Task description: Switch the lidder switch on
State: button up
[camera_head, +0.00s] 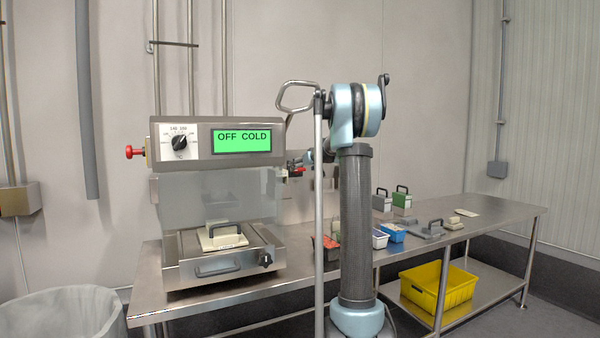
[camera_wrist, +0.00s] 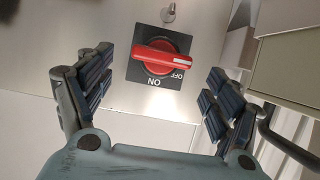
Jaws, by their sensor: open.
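The lidder (camera_head: 218,155) stands on the steel table at the left, and its green display (camera_head: 242,140) reads "OFF COLD". In the wrist view its switch is a red rotary knob (camera_wrist: 160,55) on a black plate with OFF and ON labels. The white mark on the knob points right, beside OFF; ON is below the knob. My gripper (camera_wrist: 155,82) is open and empty, its padded fingers to the left and right of the knob, apart from it. In the head view my gripper is largely hidden near the lidder's right side.
A red knob (camera_head: 135,152) sticks out of the lidder's left side. A pale tool with a dark handle (camera_head: 222,237) sits in the lidder's lower part. Trays and handled blocks (camera_head: 402,200) stand farther right. A yellow crate (camera_head: 460,284) is on the lower shelf.

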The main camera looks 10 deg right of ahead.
aim_at(298, 169)
jog(key=shift+x, duration=1.95)
jog(key=c, duration=1.1)
